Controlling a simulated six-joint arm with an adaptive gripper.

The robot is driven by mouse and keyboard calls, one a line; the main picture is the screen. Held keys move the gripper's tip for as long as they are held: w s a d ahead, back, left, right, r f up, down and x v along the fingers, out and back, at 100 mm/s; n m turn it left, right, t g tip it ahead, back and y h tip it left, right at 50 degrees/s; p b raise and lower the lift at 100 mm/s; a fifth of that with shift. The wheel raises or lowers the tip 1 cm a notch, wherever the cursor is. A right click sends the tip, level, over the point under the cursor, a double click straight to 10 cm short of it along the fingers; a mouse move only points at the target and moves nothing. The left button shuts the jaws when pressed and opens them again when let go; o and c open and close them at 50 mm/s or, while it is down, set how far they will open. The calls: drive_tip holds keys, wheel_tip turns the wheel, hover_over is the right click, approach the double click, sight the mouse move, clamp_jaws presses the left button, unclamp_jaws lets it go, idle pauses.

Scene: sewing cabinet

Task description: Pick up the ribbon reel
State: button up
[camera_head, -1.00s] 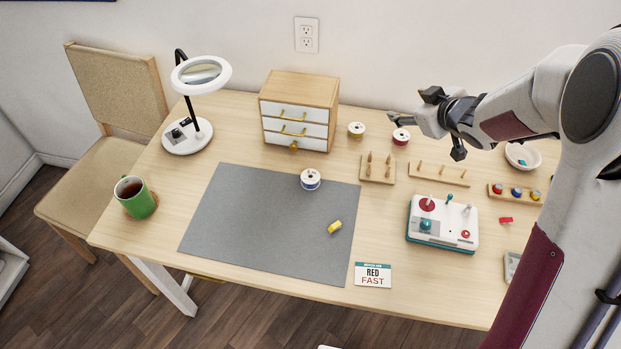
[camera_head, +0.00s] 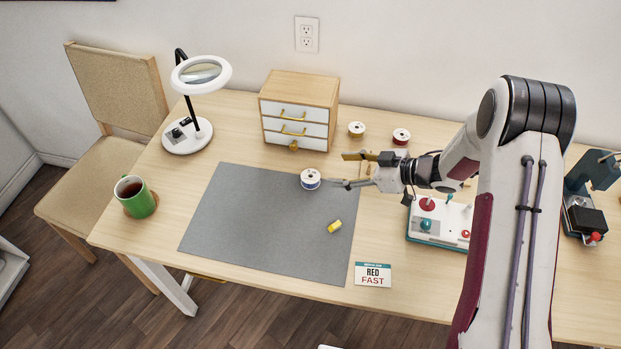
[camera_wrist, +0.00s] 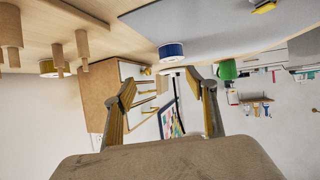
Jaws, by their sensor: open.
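A white reel with a blue band (camera_head: 310,179) stands on the grey mat (camera_head: 235,240), near its back right part. It also shows in the wrist view (camera_wrist: 171,52), beyond the fingertips. A reel with a gold band (camera_head: 356,129) and a reel with a red band (camera_head: 401,137) stand farther back, right of the drawer cabinet. My gripper (camera_head: 342,170) is open and empty, just right of the blue reel, its fingers pointing left. In the wrist view the two fingers (camera_wrist: 160,84) are spread, with nothing between them.
A wooden peg stand (camera_head: 370,162) is partly hidden behind my gripper. The drawer cabinet (camera_head: 300,88) stands at the back. A yellow object (camera_head: 335,227) lies on the mat. A "RED FAST" card (camera_head: 373,275) and a white console (camera_head: 432,228) are to the right. The mat's left part is clear.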

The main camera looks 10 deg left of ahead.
sight(315, 178)
drive_tip(key=shift+s+a+f+g+y, duration=0.15)
drive_tip(key=shift+s+a+f+g, duration=0.1)
drive_tip(key=shift+s+f, duration=0.2)
drive_tip(key=shift+s+a+f+g+y, duration=0.15)
drive_tip(key=shift+s+f+g, duration=0.15)
drive_tip(key=shift+s, duration=0.1)
drive_tip(key=shift+x, duration=1.3)
drive_tip(key=shift+x, duration=2.6)
drive_tip(key=c, duration=1)
